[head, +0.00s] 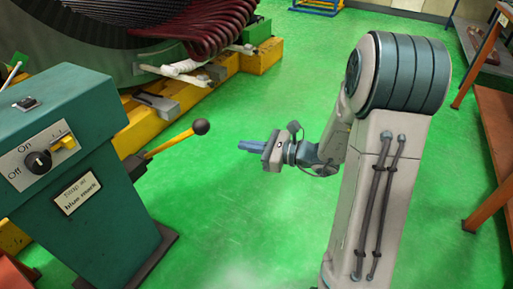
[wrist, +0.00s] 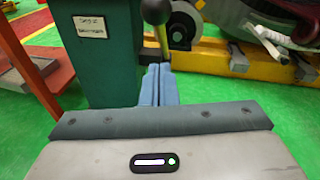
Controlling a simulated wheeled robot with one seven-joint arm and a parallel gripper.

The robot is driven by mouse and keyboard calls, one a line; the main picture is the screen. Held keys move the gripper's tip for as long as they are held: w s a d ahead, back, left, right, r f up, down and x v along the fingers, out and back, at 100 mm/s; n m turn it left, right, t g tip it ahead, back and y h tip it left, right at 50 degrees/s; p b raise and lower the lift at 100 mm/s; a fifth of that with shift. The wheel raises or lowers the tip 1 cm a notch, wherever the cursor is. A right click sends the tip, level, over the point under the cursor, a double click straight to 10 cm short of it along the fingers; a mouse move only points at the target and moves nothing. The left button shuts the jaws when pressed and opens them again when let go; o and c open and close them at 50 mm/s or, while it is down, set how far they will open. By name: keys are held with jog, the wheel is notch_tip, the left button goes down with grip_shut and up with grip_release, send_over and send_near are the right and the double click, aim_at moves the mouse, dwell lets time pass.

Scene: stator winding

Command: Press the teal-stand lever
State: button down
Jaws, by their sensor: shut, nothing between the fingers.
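The teal stand (head: 95,200) stands at the left in the head view, with an On/Off switch panel and a small label on its front. Its yellow lever (head: 170,144) sticks out to the right from its side and slopes up to a black ball knob (head: 201,127). My gripper (head: 242,146) is to the right of the knob, a little lower in the picture, with a visible gap between them. Its blue fingers are together and empty. In the wrist view the shut fingers (wrist: 158,85) point toward the lever, and the knob (wrist: 157,11) shows above them. The stand (wrist: 107,55) is at the left there.
A large stator with dark red coils (head: 215,25) sits on a yellow base (head: 185,92) behind the stand. An orange-brown rack (head: 490,110) is at the right edge. The green floor (head: 240,210) around my gripper is clear.

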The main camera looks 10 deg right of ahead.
jog(key=w+a+r+b, duration=0.1)
jog(key=w+a+r, duration=0.1)
jog(key=a, duration=0.5)
jog(key=shift+w+b, duration=0.35)
jog(key=shift+w, duration=0.55)
